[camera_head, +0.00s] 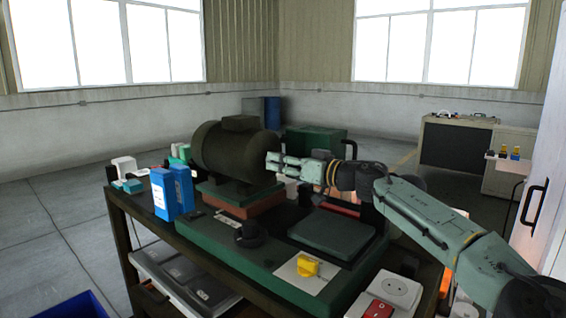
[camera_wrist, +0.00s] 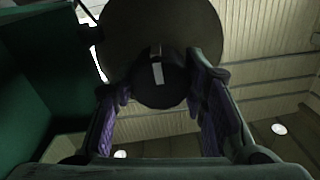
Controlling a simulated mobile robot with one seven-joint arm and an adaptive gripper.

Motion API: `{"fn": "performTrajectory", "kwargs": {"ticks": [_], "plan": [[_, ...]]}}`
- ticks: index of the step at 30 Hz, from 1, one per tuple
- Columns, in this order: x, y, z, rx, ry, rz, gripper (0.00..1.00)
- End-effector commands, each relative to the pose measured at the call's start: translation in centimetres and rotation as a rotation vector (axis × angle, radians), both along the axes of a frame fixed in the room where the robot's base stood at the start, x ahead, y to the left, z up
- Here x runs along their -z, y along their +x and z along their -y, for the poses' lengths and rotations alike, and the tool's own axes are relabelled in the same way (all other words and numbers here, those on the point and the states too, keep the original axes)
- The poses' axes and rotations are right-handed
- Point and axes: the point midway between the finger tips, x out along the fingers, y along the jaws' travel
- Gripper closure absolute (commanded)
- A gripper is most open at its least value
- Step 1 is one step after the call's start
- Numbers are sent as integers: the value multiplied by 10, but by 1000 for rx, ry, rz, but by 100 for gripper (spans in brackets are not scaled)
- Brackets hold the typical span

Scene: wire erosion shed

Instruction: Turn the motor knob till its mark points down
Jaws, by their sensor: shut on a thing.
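The dark motor (camera_head: 225,150) lies on its side on a red-brown block on the bench, and its round end face (camera_wrist: 140,35) fills the top of the wrist view. A black knob (camera_wrist: 172,92) sticks out from that face, with a white mark (camera_wrist: 158,74) running along the picture's vertical. I cannot tell from this which way the mark points in the room. My gripper (camera_head: 272,166) reaches in from the right at the motor's end. Its purple-padded fingers (camera_wrist: 160,104) are on both sides of the knob, shut on it. The knob is hidden in the head view.
A yellow knob (camera_head: 308,266) sits on a pale plate at the green base's front. Blue boxes (camera_head: 172,192) stand left of the motor. A white socket box (camera_head: 400,288) and red switch (camera_head: 378,309) are at the front right. A green case (camera_head: 316,142) is behind.

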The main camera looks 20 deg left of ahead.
Motion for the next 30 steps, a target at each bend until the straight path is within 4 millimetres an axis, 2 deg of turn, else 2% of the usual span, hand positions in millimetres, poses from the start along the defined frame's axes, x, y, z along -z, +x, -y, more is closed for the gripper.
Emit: {"fn": "performTrajectory", "kwargs": {"ticks": [6,7,15,25,30], "plan": [[0,0,0,0,0,1,89],[0,0,0,0,0,1,59],[0,0,0,0,-1,2,41],[0,0,2,0,-1,2,41],[0,-6,22,3,0,1,41]]}}
